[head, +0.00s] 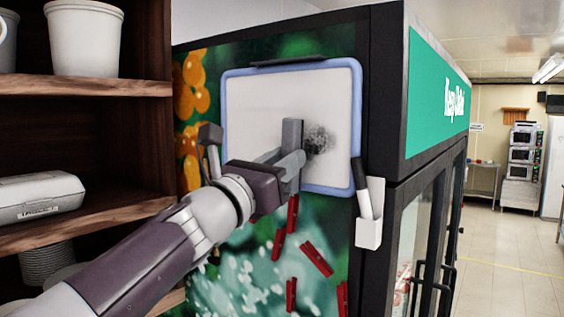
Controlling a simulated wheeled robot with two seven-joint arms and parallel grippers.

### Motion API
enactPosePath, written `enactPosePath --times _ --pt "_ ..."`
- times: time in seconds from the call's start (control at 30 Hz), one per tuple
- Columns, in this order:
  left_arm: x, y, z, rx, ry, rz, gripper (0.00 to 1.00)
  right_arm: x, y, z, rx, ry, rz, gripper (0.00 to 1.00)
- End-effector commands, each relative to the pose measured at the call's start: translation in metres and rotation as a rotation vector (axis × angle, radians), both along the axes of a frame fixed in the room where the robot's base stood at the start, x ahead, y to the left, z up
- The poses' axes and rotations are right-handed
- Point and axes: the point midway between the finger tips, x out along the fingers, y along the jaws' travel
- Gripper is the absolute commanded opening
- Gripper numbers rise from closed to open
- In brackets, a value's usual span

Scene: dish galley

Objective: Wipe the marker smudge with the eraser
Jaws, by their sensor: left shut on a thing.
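The whiteboard (255,110) has a blue frame and hangs on the side of a dark cabinet. A dark grey marker smudge (321,140) is on its right half. My left gripper (282,160) is in front of the board, just left of the smudge. It is shut on a grey upright block, which looks like the eraser (292,132). The block is beside the smudge and may cover its left edge. I cannot tell whether it touches the board. My right gripper is out of view.
A white holder (370,215) with a marker (362,188) is at the board's lower right. Several red clips (316,259) are on the panel below. A wooden shelf (85,87) with white tubs and a carton stands close on the left. Open floor lies far right.

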Motion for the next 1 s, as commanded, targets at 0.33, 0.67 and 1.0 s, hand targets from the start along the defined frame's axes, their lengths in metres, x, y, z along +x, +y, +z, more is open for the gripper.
enactPosePath --times 0.33,0.67,1.0 --pt "0.005 -0.004 0.001 0.000 -0.001 -0.001 0.02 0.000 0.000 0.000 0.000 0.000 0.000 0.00" --pt "0.011 -0.008 0.001 0.000 -0.001 -0.001 0.02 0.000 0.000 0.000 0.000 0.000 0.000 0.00" --pt "0.007 -0.018 -0.003 0.000 -0.002 -0.003 0.02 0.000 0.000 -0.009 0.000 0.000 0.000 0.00"
